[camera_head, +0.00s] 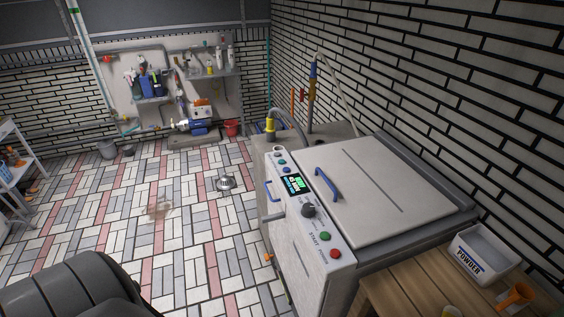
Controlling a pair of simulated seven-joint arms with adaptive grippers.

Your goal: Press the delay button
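A white top-loading machine (372,192) with a blue-handled lid (390,180) stands right of centre. Its front control panel (303,228) has a lit display (295,185), a dark knob (308,210), a green button (324,236) beside the word START, and a red button (336,254). Several small buttons, one of them blue (282,162), sit at the panel's far end above the display. Their labels are too small to read, so I cannot tell which one is delay. Neither of my grippers is in view.
A wooden table (395,285) at the bottom right holds a white POWDER box (484,254) and an orange scoop (516,297). A sink (330,132) stands behind the machine, against the brick wall. The tiled floor (185,225) left of the machine is mostly clear.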

